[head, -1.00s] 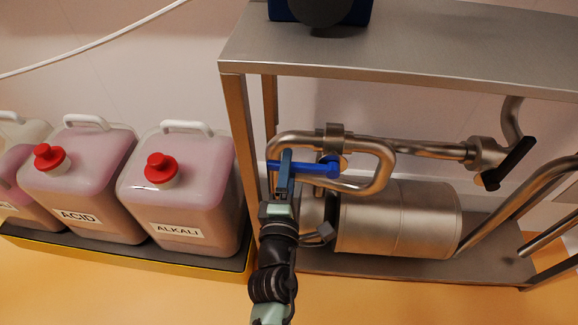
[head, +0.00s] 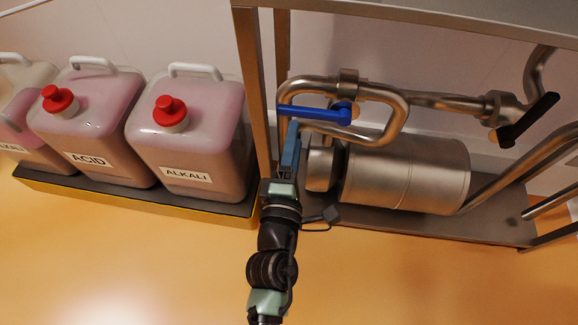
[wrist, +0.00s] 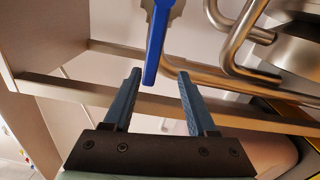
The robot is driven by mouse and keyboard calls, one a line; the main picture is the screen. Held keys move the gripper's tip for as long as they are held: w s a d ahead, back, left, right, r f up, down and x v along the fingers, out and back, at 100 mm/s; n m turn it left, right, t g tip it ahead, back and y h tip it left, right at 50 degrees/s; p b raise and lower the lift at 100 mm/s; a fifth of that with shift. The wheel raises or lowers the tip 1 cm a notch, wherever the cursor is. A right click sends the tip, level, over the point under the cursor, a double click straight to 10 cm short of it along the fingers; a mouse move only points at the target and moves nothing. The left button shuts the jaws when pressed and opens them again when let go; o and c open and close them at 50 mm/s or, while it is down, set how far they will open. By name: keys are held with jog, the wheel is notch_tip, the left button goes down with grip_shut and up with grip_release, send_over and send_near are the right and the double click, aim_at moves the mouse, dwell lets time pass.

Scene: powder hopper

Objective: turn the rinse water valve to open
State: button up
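The rinse water valve appears to be the one with the blue lever handle (head: 315,113) on the looped steel pipe (head: 398,108); no label shows on it. In the head view the lever lies nearly level, pointing left from its pivot. In the wrist view the blue lever (wrist: 156,45) comes down from the top, its tip just beyond and between the fingertips. My gripper (wrist: 158,75) is open and empty, its two blue fingers apart. In the head view my gripper (head: 291,135) is just below the lever's left end. Whether it touches the lever cannot be told.
A second valve with a black handle (head: 528,119) is at the right. A steel cylinder (head: 405,173) lies below the pipes inside the steel frame (head: 252,70). Canisters labelled ACID (head: 85,115) and ALKALI (head: 195,130) stand on a tray at the left.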

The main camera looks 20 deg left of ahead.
jog(key=v, duration=0.6)
jog(key=shift+s, duration=0.15)
dwell(0.6)
